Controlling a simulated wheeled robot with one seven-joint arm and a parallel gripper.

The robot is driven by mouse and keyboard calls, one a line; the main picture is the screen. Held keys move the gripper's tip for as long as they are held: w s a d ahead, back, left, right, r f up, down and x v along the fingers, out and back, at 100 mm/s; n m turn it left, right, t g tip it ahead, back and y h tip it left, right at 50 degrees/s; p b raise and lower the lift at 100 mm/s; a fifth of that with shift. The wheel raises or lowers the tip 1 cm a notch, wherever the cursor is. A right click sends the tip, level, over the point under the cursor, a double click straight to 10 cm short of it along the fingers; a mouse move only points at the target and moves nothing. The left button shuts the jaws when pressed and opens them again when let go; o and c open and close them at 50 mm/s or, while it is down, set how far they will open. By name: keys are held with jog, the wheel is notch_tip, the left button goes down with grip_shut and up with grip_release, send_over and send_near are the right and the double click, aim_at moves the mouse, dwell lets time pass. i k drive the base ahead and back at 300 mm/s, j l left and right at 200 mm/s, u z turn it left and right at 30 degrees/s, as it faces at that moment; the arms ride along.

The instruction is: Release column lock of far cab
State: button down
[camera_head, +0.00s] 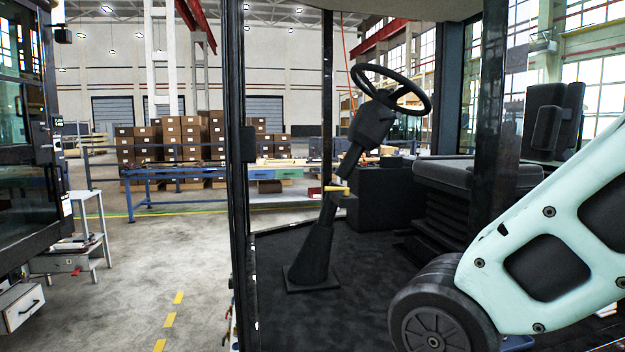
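A cab with an open side stands in the middle and right. Its black steering wheel (391,89) sits on top of a tilted steering column (316,245), which rises from a foot plate on the cab floor. A small lever with a yellow end (336,189) sticks out at the column's middle joint; I cannot tell its lock state. Another cab (28,150) shows only in part at the left edge. I cannot tell which cab is the far one. My gripper is out of view; only a pale mint part of my arm shows at lower right.
The cab's dark post (240,180) stands left of the column. The seat (470,175) is to the column's right. A small white stand (92,230) is beside the left cab. Grey floor (140,280) between the cabs is mostly clear. A blue workbench (165,178) stands behind.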

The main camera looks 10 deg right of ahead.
aim_at(346, 190)
jog(key=i+j, duration=0.3)
jog(key=i, duration=0.2)
jog(key=i+j, duration=0.3)
jog(key=i, duration=0.25)
jog(key=i+j, duration=0.3)
jog(key=i, duration=0.2)
